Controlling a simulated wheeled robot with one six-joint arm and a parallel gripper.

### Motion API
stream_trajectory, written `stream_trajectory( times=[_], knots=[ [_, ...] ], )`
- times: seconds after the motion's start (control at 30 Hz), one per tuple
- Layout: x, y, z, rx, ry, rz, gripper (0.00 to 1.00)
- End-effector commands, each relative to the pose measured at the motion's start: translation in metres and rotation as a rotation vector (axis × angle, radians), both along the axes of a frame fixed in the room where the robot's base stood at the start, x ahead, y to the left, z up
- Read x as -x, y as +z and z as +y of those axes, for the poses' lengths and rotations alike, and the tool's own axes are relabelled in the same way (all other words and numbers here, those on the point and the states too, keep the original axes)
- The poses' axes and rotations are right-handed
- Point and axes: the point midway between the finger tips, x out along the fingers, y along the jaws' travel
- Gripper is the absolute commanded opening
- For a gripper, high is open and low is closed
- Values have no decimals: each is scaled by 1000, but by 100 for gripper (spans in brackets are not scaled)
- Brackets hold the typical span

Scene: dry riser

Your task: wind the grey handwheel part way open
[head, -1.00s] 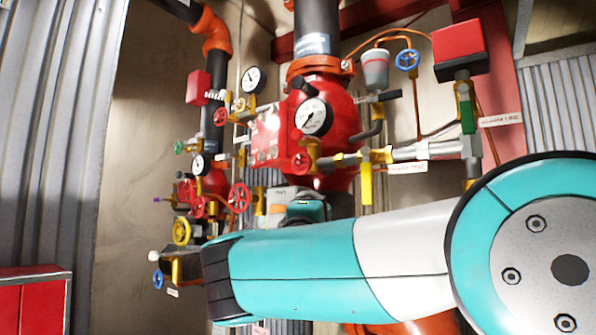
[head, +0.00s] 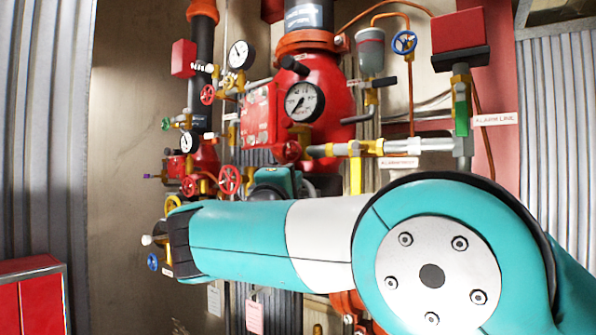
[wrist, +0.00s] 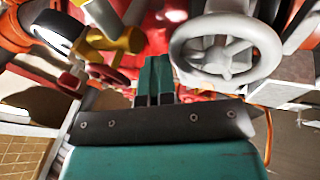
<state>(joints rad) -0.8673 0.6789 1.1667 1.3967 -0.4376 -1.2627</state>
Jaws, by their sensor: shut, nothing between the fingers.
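The grey handwheel (wrist: 226,47) is in the upper right of the wrist view. Its thick round rim, hub and spokes face the camera. My gripper (wrist: 158,62) points up the middle of the wrist view. Its two teal fingers are shut together with nothing between them. I cannot make out the grey handwheel in the head view, where my arm covers the lower middle.
A red cabinet (head: 32,295) stands at lower left.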

Motion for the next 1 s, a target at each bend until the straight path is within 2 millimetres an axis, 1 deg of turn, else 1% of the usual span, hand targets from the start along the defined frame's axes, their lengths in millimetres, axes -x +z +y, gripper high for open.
stream_trajectory(
  times=[0.03, 0.23, 0.53, 0.7, 1.0],
  knots=[
    [-10, -22, 8, 10, 8, 44, 0],
    [-19, -35, 20, 9, 10, 43, 0],
    [-22, -67, 29, 7, 16, 41, 0],
    [-20, -80, 28, 8, 16, 40, 0],
    [-15, -83, 11, 4, -1, 30, 0]
  ],
)
